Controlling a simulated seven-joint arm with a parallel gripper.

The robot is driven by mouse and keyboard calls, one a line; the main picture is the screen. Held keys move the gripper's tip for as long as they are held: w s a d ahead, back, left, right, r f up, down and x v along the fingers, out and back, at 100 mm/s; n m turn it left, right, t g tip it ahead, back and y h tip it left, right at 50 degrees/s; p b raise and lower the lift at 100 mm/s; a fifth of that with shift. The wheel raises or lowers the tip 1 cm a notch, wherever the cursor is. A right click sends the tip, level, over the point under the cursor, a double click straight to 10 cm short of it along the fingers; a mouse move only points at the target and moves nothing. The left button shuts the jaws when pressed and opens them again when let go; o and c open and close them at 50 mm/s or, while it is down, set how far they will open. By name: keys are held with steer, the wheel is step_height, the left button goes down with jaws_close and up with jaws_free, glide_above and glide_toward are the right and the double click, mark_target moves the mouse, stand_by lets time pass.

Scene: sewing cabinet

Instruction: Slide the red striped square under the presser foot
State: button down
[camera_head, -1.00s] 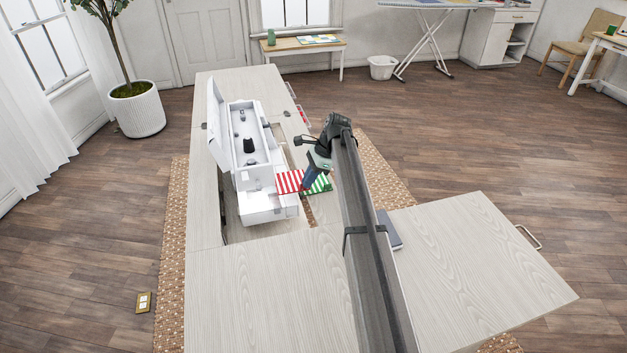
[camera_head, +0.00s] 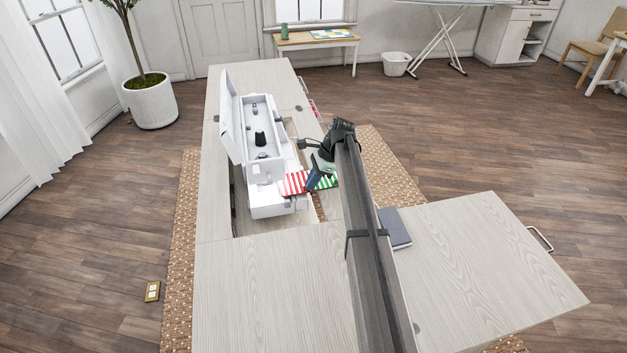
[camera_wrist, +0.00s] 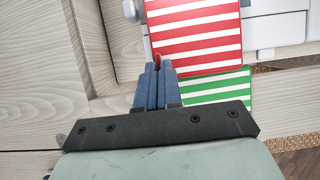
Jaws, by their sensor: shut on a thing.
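The red and white striped square (camera_head: 293,183) lies flat, over the right end of the white sewing machine's (camera_head: 281,203) bed. My gripper (camera_wrist: 157,66) is shut on its near edge at the lower left corner in the wrist view, where the red striped square (camera_wrist: 200,40) fills the upper middle. In the head view my gripper (camera_head: 310,187) is at the square's right side. A green and white striped square (camera_wrist: 215,92) lies beside and partly beneath the red one; it also shows in the head view (camera_head: 329,181). The presser foot cannot be made out in either view.
The machine sits in an opening of the pale wood cabinet (camera_head: 265,275). A white part of the machine (camera_wrist: 275,28) borders the red square in the wrist view. A dark book (camera_head: 394,229) lies right of my arm.

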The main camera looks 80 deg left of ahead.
mark_target(295, 192)
steer(key=shift+s+f, duration=0.35)
steer(key=shift+f, duration=0.2)
stand_by(0.5)
steer(key=shift+s, duration=0.5)
stand_by(0.6)
steer(key=shift+s, duration=0.6)
steer(key=shift+s, duration=0.8)
stand_by(0.5)
steer(key=c, duration=1.2)
jaws_free()
steer(key=v, duration=1.3)
steer(key=shift+w+r, duration=0.15)
steer(key=shift+r, duration=0.15)
